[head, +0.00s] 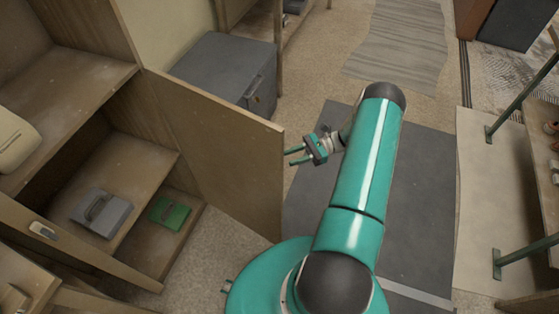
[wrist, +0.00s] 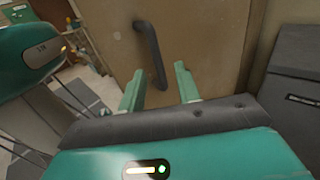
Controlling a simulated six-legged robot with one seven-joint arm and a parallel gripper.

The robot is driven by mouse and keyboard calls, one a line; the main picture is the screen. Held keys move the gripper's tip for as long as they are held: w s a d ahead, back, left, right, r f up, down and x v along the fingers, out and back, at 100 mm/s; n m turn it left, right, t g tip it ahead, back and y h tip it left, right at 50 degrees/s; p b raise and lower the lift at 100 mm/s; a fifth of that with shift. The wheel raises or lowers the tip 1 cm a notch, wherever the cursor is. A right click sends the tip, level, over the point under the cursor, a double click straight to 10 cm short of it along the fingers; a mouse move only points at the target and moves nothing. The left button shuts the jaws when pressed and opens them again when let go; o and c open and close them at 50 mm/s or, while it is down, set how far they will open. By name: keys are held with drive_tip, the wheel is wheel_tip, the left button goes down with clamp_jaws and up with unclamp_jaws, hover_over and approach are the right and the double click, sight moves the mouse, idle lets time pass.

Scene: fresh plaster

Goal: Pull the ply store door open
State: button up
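The ply store door (head: 225,150) is a plain plywood panel that stands swung out from the cabinet, with the shelves behind it showing. Its face fills the middle of the wrist view (wrist: 205,45), with a dark bar handle (wrist: 149,50) on it. In the head view the handle is hidden. My gripper (head: 291,155) is just right of the door's free edge. In the wrist view my gripper (wrist: 159,72) has its two green fingers apart, with the handle's lower end between them in the picture. I cannot tell whether they touch it.
Inside the cabinet are a grey case (head: 101,213) and a green box (head: 169,213). A grey chest (head: 222,72) stands behind the door. Green rails (head: 524,104) are at right; dark matting (head: 415,190) covers the floor.

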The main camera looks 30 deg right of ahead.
drive_tip(key=d, duration=0.3)
drive_tip(key=s+d, duration=0.1)
drive_tip(key=d, duration=0.1)
drive_tip(key=shift+d, duration=0.3)
drive_tip(key=shift+d, duration=0.1)
